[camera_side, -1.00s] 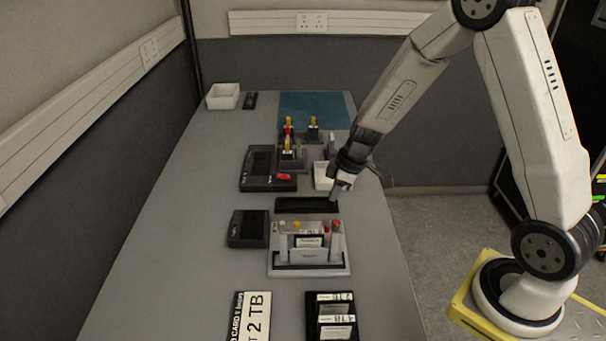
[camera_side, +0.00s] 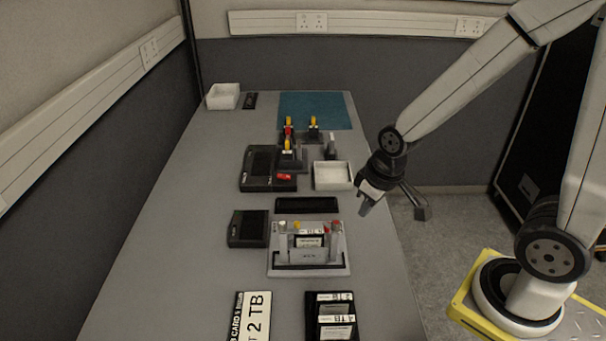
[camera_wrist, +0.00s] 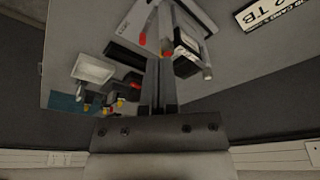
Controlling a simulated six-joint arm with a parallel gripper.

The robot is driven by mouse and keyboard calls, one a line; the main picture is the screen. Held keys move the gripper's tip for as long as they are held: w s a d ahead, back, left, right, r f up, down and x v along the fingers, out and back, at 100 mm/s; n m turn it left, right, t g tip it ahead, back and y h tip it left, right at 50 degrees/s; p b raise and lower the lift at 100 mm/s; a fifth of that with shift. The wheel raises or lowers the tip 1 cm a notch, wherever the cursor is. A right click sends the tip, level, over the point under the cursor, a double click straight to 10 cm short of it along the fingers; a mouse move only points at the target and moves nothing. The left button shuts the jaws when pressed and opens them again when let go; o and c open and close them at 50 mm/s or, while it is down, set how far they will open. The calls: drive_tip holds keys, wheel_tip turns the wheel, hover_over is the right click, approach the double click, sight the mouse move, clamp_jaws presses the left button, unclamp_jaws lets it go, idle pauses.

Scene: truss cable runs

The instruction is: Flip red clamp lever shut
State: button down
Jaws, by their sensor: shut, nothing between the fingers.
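Small red parts show in several places. One is a red tip on a post (camera_side: 336,225) at the right of the grey fixture (camera_side: 275,262). Another is a red block (camera_side: 284,177) on the dark box. A third red part (camera_side: 289,132) stands among the yellow-topped pieces at the back. I cannot tell for sure which one is the clamp lever. My gripper (camera_side: 364,209) is shut and empty, pointing down at the table's right edge, right of the fixture and apart from it. In the wrist view its fingers (camera_wrist: 158,88) overlap the view of the fixture, with a red tip (camera_wrist: 143,40) beside them.
A white tray (camera_side: 333,187) lies left of my gripper, with a black tray (camera_side: 306,205) in front of it. Dark boxes (camera_side: 247,229) stand at the left. Black cases (camera_side: 332,317) and a "2 TB" label card (camera_side: 249,316) lie at the front. The table's left side is clear.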

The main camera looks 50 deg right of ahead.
drive_tip(key=shift+s+a+r+m, duration=0.15)
drive_tip(key=shift+s+m, duration=0.25)
drive_tip(key=shift+s, duration=0.2)
drive_tip(key=c, duration=0.5)
unclamp_jaws()
drive_tip(key=shift+w, duration=0.15)
drive_tip(key=shift+c, duration=0.2)
drive_tip(key=w+d+f+n+g, duration=0.1)
drive_tip(key=w+f+n, duration=0.1)
drive_tip(key=w, duration=0.4)
drive_tip(key=shift+w+d+f, duration=0.35)
drive_tip(key=shift+w+d+f+n+g, duration=0.25)
drive_tip(key=shift+w+d+f+n, duration=0.25)
drive_tip(key=shift+w+f, duration=0.65)
drive_tip(key=shift+w+d+f+n+g, duration=0.35)
drive_tip(key=shift+w+d+f, duration=0.1)
drive_tip(key=shift+w+f, duration=0.75)
drive_tip(key=shift+w+d+f+n+g, duration=0.2)
drive_tip(key=shift+w+d+f+n, duration=0.3)
drive_tip(key=shift+w+f, duration=0.65)
drive_tip(key=shift+w, duration=0.1)
drive_tip(key=shift+f, duration=3.75)
clamp_jaws()
